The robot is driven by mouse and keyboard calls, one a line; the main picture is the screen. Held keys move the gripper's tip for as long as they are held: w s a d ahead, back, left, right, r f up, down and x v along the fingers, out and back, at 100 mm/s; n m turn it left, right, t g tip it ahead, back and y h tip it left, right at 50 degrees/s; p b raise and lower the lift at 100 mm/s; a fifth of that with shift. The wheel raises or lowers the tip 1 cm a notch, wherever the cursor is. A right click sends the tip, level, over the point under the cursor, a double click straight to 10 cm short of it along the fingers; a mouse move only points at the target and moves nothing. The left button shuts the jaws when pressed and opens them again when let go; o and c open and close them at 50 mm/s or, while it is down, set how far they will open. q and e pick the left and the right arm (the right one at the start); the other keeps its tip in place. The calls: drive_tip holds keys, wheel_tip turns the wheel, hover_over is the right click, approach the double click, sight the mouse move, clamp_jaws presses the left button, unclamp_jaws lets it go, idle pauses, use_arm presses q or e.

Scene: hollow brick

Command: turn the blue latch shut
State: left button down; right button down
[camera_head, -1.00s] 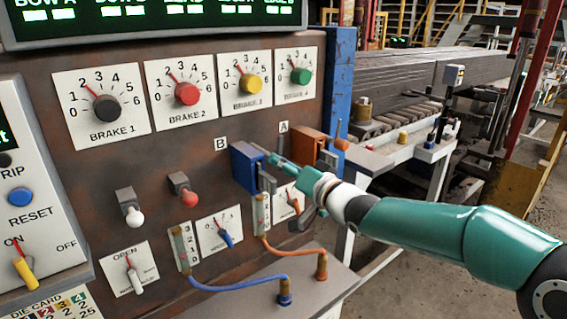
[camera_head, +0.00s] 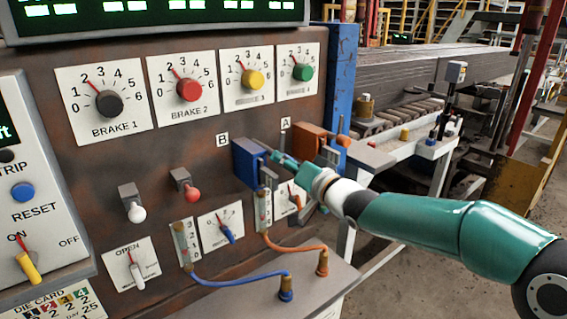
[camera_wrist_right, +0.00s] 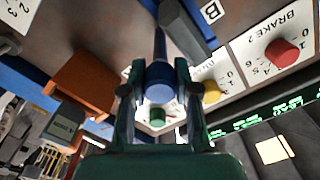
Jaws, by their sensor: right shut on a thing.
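The blue latch (camera_head: 246,163) is a blue block on the panel under the label B. Its lever ends in a blue ball knob (camera_wrist_right: 160,82), seen close up in the right wrist view. My right gripper (camera_head: 274,157) comes in from the right, and its two fingers stand on either side of the knob in the wrist view (camera_wrist_right: 158,90). It is shut on the knob. In the head view the fingers hide most of the lever, so its exact angle is hard to tell. My left gripper is not in view.
An orange latch (camera_head: 310,141) under label A sits close to the right of the blue one. A cable connector (camera_head: 263,210) stands just below. Brake dials (camera_head: 188,90) lie above. A grey ledge (camera_head: 325,285) juts out below.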

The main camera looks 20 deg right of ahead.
drive_tip(key=n+b, duration=0.2)
drive_tip(key=n, duration=0.1)
drive_tip(key=shift+d+n, duration=0.1)
drive_tip(key=shift+n, duration=0.2)
drive_tip(key=n+b, duration=0.2)
drive_tip(key=n, duration=0.3)
drive_tip(key=n+b, duration=0.2)
drive_tip(key=n, duration=0.3)
drive_tip(key=shift+n, duration=0.4)
drive_tip(key=shift+a+f+n+b, duration=0.15)
drive_tip(key=shift+n+b, duration=0.65)
drive_tip(key=shift+n, duration=1.4)
drive_tip(key=shift+a, duration=0.1)
drive_tip(key=c, duration=0.8)
unclamp_jaws()
drive_tip(key=shift+s, duration=0.1)
drive_tip(key=shift+c, duration=0.2)
